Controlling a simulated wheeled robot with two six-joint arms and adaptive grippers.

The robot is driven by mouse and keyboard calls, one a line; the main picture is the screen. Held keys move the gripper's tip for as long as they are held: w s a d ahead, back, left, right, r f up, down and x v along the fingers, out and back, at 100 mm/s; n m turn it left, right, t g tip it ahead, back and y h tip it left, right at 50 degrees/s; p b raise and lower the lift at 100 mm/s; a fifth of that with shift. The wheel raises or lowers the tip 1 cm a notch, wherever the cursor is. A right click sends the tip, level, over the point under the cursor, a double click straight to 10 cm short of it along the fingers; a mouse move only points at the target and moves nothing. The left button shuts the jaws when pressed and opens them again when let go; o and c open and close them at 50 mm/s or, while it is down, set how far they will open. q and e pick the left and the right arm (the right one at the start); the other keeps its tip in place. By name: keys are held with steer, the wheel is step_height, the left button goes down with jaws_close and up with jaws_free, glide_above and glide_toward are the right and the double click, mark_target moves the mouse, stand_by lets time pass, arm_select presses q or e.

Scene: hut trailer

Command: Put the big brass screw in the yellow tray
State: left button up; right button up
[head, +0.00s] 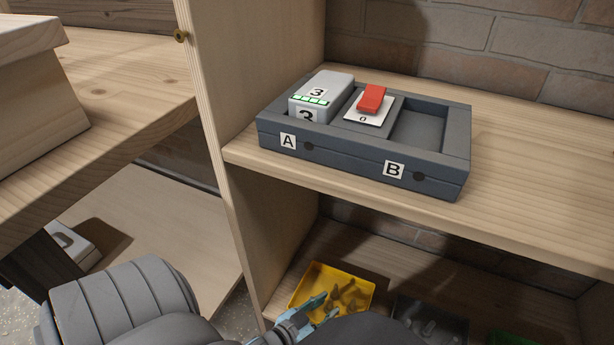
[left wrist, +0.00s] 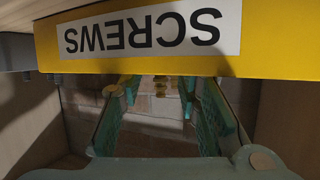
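The yellow tray (head: 361,313) sits on the lower shelf, with several brass screws (head: 348,292) lying in it. In the left wrist view its yellow front (left wrist: 280,40) fills the top, with an upside-down "SCREWS" label. My left gripper (head: 318,303) is at the tray's front edge in the head view. In the left wrist view its teal fingers stand apart, with brick wall showing between them. Small brass pieces (left wrist: 160,86) show near and between the fingertips; I cannot tell which is the big screw or whether any is touched. My right gripper is not in view.
A dark tray (head: 455,322) with grey pieces stands right of the yellow tray, and a green one (head: 512,338) beyond it. The upper shelf holds a grey holder (head: 350,160) marked A and B. A wooden upright (head: 215,120) stands left of the tray.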

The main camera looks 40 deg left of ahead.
arm_select(q)
steer(key=p+v, duration=0.3)
steer(key=v, duration=0.7)
steer(key=shift+p, duration=0.4)
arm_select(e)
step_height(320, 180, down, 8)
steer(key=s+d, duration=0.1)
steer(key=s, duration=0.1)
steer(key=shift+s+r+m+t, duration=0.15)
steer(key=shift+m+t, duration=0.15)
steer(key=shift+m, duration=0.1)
arm_select(q)
steer(key=shift+r, duration=0.1)
